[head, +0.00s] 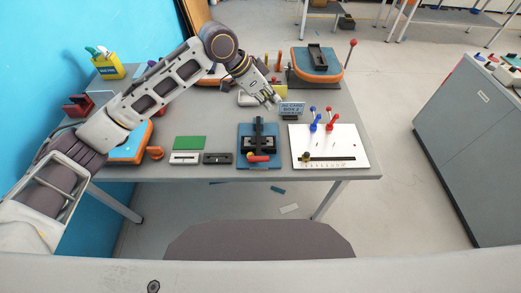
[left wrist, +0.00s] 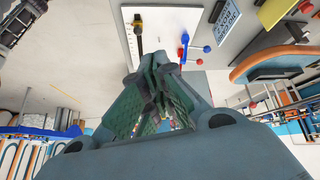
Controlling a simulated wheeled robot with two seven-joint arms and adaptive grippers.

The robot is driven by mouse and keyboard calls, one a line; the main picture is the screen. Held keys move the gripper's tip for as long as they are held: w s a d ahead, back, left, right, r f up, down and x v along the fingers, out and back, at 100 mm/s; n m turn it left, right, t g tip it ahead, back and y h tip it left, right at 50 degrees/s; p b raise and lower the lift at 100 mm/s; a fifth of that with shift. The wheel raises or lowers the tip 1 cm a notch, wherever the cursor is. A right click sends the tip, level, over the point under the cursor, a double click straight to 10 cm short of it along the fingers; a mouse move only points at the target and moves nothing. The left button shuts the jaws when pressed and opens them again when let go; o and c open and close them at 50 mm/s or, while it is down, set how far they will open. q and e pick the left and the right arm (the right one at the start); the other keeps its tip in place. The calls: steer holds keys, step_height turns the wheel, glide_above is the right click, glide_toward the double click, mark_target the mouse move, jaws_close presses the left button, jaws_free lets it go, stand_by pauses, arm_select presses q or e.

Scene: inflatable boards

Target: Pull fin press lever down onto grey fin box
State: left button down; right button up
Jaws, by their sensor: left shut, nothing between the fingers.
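A lever with a red knob (head: 353,43) rises at the right side of an orange-edged blue board (head: 300,73) at the table's back right. A dark grey box (head: 318,58) sits on top of that board; it looks like the fin box. The lever stands up, tilted, its knob apart from the box. My left gripper (head: 274,101) is shut and empty above the table, in front of and left of that board. Its shut fingers (left wrist: 155,75) also show in the left wrist view. My right gripper is out of view.
A small sign (head: 292,108) stands close to my left gripper. A white panel (head: 345,143) with blue and red pegs lies at the front right. A blue fixture (head: 258,160) with a black upright and red handle stands left of it. A grey cabinet (head: 465,150) is across the aisle.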

arm_select(q)
steer(key=s+a+f+m+g+y, duration=0.2)
steer(key=s+a+m+y, duration=0.1)
steer(key=s+a+m, duration=0.1)
steer(key=shift+s+a+f, duration=0.2)
steer(key=shift+a+f, duration=0.15)
steer(key=shift+a, duration=0.5)
steer(key=p, duration=0.2)
glide_toward(261, 156)
steer(key=d+f, duration=0.2)
steer(key=f, duration=0.1)
steer(key=d+f, duration=0.1)
steer(key=f, duration=0.1)
steer(key=shift+s, duration=0.15)
steer(key=shift+s+f, duration=0.15)
steer(key=shift+f, duration=0.35)
